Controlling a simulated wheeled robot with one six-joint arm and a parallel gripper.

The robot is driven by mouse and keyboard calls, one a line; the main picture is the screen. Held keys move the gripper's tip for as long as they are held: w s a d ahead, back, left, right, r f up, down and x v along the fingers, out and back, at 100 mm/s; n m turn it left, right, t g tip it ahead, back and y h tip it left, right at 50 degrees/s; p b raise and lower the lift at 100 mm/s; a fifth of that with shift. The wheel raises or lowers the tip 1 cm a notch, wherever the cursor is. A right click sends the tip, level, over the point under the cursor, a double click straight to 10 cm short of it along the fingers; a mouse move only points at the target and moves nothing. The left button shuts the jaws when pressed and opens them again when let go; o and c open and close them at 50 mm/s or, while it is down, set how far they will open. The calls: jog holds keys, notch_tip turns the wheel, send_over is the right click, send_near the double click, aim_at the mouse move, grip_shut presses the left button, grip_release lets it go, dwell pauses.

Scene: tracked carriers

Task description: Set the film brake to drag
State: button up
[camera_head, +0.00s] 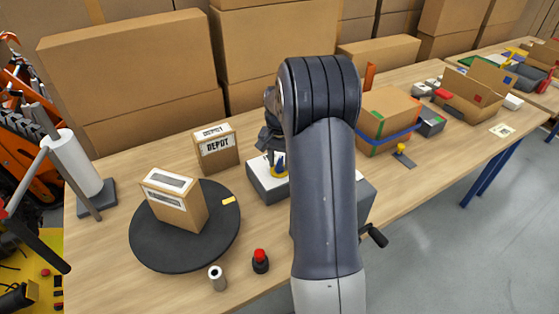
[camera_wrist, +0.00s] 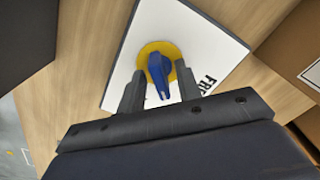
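The film brake shows as a blue knob (camera_wrist: 158,70) on a yellow disc (camera_wrist: 152,48), set on a white panel (camera_wrist: 185,25). The knob's narrow end points down in the wrist view. Dark lettering beginning "FR" stands right of the knob, partly covered by a finger; no other label is readable. In the head view the blue knob (camera_head: 279,162) is on the top of a grey box (camera_head: 268,189), partly behind my arm. My gripper (camera_wrist: 160,72) is open, one finger on each side of the knob, with yellow disc showing between. I cannot tell how deep the fingers reach.
A black turntable (camera_head: 150,250) with a carton (camera_head: 178,208) is left of the box. A "DEPOT" carton (camera_head: 216,155) stands behind. A red button (camera_head: 260,256) and a grey cylinder (camera_head: 217,279) are near the front edge. A strapped carton (camera_head: 385,115) is to the right.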

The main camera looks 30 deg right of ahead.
aim_at(279, 160)
notch_tip(279, 160, up, 11)
dwell(0.4)
jog(key=shift+f, duration=0.2)
notch_tip(279, 160, down, 10)
jog(key=shift+f, duration=0.4)
jog(key=shift+n, duration=0.3)
jog(key=shift+r, duration=0.1)
